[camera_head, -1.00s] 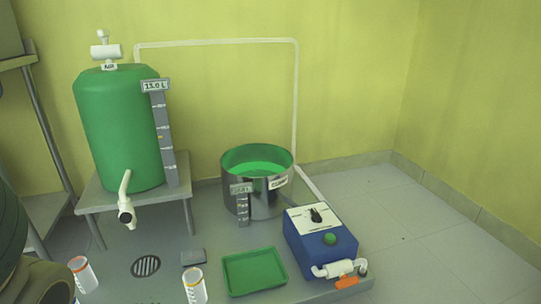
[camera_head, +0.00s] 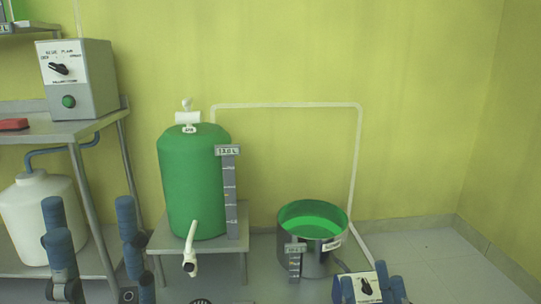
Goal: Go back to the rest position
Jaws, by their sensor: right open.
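My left gripper (camera_head: 89,210) shows at the lower left of the head view. Its two blue fingers point up and stand wide apart, with nothing between them. It is in front of the metal shelf and the white container. My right gripper (camera_head: 369,284) shows at the bottom edge, right of the middle, with only its blue fingers in view. They stand apart in front of the control box with a white top panel (camera_head: 366,288). The box is mostly cut off or hidden. No held thing is visible in either gripper.
A green tank (camera_head: 190,185) with a tap stands on a small metal stand (camera_head: 160,240). A steel pot (camera_head: 318,262) with green inside stands right of it. At left, a metal shelf (camera_head: 80,130) bears a grey control box (camera_head: 85,85). A white container (camera_head: 35,215) is below. Floor at right is clear.

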